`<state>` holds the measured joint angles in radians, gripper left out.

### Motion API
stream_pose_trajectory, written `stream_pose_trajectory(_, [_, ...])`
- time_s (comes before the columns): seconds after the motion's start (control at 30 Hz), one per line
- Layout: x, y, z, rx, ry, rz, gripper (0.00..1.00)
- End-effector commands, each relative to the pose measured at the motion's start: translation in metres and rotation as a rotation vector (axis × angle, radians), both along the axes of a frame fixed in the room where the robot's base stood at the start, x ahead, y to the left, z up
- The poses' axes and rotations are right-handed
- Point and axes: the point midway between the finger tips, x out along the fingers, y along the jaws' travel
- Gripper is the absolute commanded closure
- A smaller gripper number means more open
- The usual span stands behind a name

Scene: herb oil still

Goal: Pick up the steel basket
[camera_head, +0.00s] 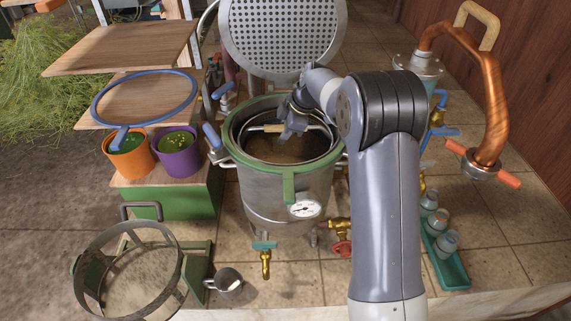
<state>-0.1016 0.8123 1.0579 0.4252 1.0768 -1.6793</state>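A steel pot (275,190) with a green rim and a round dial stands in the middle of the head view. Inside it sits the steel basket (320,130), seen as a round inner rim with a wire bail handle and a pale grip (268,128). Brownish matter shows inside. My gripper (288,134) points down over the pot's opening, at the right end of the pale grip. Its fingers are small and partly hidden by my arm, so I cannot tell whether they hold the handle. My arm also covers the pot's right side.
A perforated round plate (283,32) stands behind the pot. Orange (127,163) and purple (178,163) buckets are at left, below a blue ring (145,119). A metal hoop stand (80,270) and mug (226,281) are in front. A copper pipe (492,90) and bottle tray (452,273) are right.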

Motion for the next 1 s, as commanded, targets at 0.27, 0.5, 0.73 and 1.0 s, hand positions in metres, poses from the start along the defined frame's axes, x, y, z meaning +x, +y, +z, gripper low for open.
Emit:
stream_pose_trajectory(0.27, [0.0,0.0,0.0,0.0,0.0,0.0,0.95])
stream_pose_trajectory(0.5, [0.002,0.0,0.005,0.002,-0.009,-0.001,1.0])
stream_pose_trajectory(0.73, [0.002,0.0,0.008,0.002,-0.01,-0.001,1.0])
stream_pose_trajectory(1.0, [0.003,0.0,0.042,0.002,-0.016,-0.001,1.0])
